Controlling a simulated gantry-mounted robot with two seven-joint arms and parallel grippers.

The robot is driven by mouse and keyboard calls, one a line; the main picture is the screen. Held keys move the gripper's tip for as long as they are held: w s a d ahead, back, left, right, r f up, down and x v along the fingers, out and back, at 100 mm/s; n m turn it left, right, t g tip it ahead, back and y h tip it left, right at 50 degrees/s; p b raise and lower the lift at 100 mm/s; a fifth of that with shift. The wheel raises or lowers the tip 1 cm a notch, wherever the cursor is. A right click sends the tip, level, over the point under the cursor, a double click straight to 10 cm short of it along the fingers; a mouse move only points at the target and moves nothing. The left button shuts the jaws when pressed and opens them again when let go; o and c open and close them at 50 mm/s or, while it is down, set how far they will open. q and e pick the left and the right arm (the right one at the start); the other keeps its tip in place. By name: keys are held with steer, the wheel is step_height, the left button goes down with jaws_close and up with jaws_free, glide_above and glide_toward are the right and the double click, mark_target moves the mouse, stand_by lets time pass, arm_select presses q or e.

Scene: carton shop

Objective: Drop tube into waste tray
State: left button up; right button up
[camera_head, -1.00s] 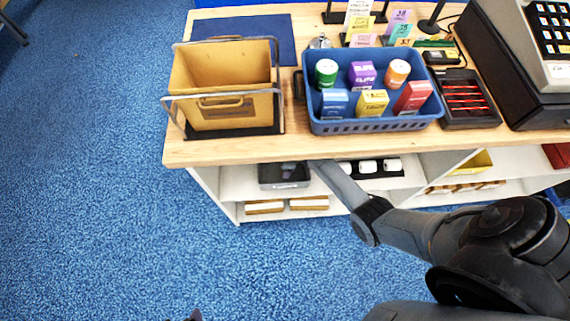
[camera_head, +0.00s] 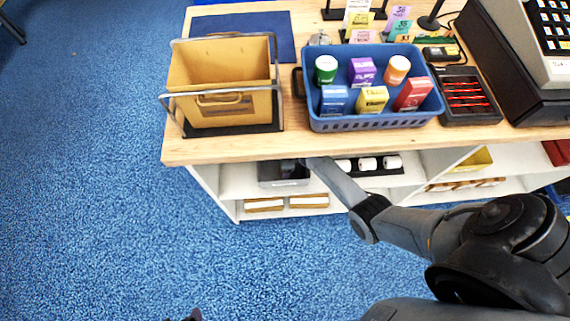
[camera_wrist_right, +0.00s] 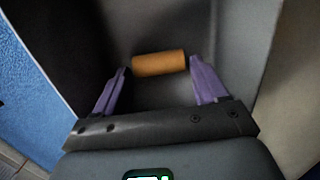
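The brown tube (camera_wrist_right: 160,63) lies crosswise between and just beyond the purple fingertips of my right gripper (camera_wrist_right: 158,67). A narrow gap shows at its left end; contact at the right is unclear. The gripper looks open. Dark grey surfaces surround the tube. A grey tray (camera_head: 270,180) is on the shelf under the counter, at my right arm's far end; it may be the waste tray. In the head view the tube and right fingers are hidden. Only a small dark and purple tip of my left gripper (camera_head: 196,315) shows at the bottom edge.
On the counter (camera_head: 225,151) are a tan bin (camera_head: 220,112) in a metal frame, a blue basket (camera_head: 375,123) of cans and boxes, a black tray (camera_head: 466,113) of red items and a register (camera_head: 535,109).

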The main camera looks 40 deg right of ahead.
steer(key=shift+o, duration=0.8)
steer(key=shift+s+d+r+p, duration=0.1)
steer(key=shift+r+p, duration=0.5)
steer(key=shift+r, duration=1.1)
steer(key=shift+d+r+p, duration=0.1)
steer(key=shift+r+p, duration=0.45)
steer(key=shift+r, duration=1.1)
